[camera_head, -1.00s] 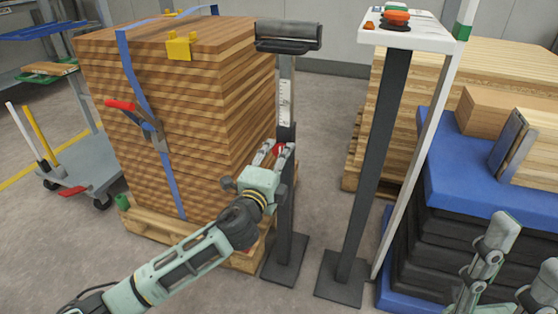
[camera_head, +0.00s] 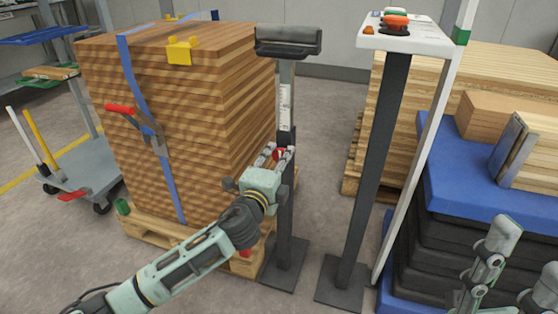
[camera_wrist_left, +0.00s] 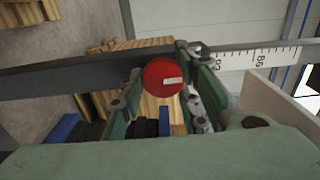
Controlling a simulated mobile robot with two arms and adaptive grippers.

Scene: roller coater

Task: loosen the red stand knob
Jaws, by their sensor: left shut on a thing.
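The red stand knob (camera_head: 279,154) sits on the dark upright stand (camera_head: 286,210), below a white scale strip. My left gripper (camera_head: 279,153) is at the knob, shut on it, with a finger on either side. In the left wrist view the round red knob (camera_wrist_left: 163,79) with a small pale mark lies between the green fingers of my left gripper (camera_wrist_left: 160,85). The stand's scale (camera_wrist_left: 262,58) runs to the right there.
A strapped stack of brown boards (camera_head: 190,120) on a pallet stands just left of the stand. Blue-topped dark stacks (camera_head: 470,180) are farther right. Floor is open between the two posts.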

